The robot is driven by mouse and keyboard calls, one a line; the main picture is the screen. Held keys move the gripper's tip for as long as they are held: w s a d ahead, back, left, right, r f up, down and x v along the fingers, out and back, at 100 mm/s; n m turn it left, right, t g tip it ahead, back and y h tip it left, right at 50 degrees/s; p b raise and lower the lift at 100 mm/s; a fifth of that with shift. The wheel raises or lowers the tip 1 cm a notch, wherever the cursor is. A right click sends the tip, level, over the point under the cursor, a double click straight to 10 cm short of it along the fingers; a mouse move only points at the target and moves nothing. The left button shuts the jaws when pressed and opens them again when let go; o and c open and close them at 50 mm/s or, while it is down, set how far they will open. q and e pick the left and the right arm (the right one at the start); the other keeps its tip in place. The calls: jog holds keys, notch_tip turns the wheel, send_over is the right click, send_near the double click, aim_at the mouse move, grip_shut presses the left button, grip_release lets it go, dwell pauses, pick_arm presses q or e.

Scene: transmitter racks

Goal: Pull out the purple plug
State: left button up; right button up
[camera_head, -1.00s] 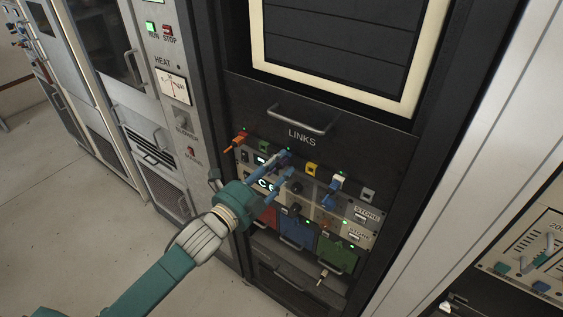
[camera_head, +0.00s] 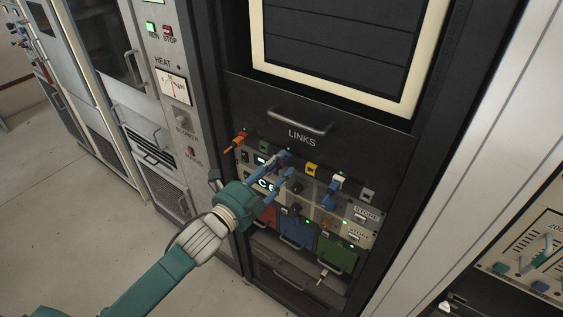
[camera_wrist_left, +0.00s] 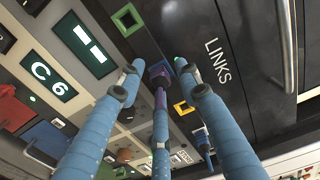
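My right gripper is not in view.
An orange plug (camera_head: 239,141) is at the panel's left. A yellow socket (camera_head: 311,169) and a blue plug (camera_head: 331,195) are to the right. Coloured drawers with handles lie below, including a green one (camera_head: 336,254). A bar handle (camera_head: 298,124) juts out above.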

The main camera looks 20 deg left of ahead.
aim_at(276, 168)
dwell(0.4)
pick_arm(q)
grip_shut()
jog(key=shift+p+v, duration=0.75)
jog(key=shift+v, duration=2.25)
